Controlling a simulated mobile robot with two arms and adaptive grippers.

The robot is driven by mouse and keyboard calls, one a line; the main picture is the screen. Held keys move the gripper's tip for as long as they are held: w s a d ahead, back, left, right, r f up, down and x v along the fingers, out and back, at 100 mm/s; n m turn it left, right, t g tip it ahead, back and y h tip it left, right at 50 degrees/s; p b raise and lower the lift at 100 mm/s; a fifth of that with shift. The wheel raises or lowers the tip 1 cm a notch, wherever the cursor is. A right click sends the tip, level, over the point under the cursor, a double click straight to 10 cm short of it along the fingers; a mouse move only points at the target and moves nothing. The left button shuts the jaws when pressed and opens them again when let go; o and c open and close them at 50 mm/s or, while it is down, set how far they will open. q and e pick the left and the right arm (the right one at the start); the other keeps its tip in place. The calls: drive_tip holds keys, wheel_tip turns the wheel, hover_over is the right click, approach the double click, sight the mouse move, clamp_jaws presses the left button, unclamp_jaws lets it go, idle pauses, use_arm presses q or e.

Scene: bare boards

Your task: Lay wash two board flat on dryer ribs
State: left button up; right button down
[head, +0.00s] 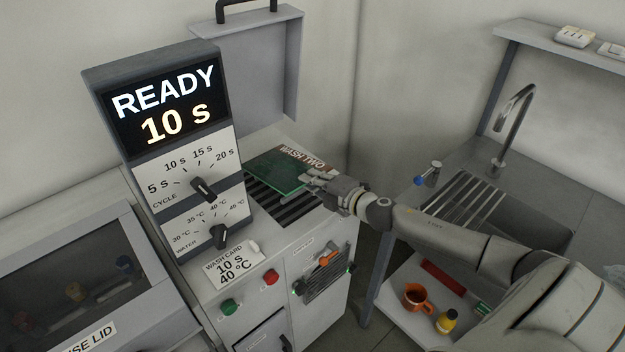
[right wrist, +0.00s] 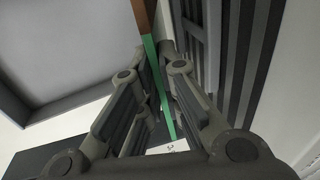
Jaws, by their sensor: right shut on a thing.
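The wash two board (head: 278,170) is a thin green board with a brown end strip lettered "WASH TWO". It lies nearly level over the back part of the dark dryer ribs (head: 298,211). Whether it touches them or hangs just above is unclear. My right gripper (head: 318,182) is shut on the board's right edge. In the right wrist view the board (right wrist: 157,85) shows edge-on between the fingers (right wrist: 160,95), with the ribs (right wrist: 240,60) to the right. My left gripper is not in view.
A raised grey lid (head: 245,75) stands behind the ribs. The display column (head: 165,130) rises to their left. At right are a sink with a tap (head: 513,120), and an orange mug (head: 417,298) and yellow bottle (head: 446,321) on a lower shelf.

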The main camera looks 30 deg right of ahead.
drive_tip(key=shift+f+b, duration=0.75)
drive_tip(key=shift+f, duration=0.15)
drive_tip(key=c, duration=1.5)
unclamp_jaws()
drive_tip(key=shift+c, duration=0.2)
drive_tip(key=o, duration=1.5)
drive_tip(key=shift+o, duration=0.2)
drive_tip(key=shift+s+f, duration=0.1)
drive_tip(key=shift+f, duration=0.05)
drive_tip(key=shift+s, duration=0.1)
drive_tip(key=shift+s+f, duration=0.1)
drive_tip(key=shift+s, duration=0.3)
drive_tip(key=shift+s+d, duration=0.1)
drive_tip(key=shift+s, duration=0.25)
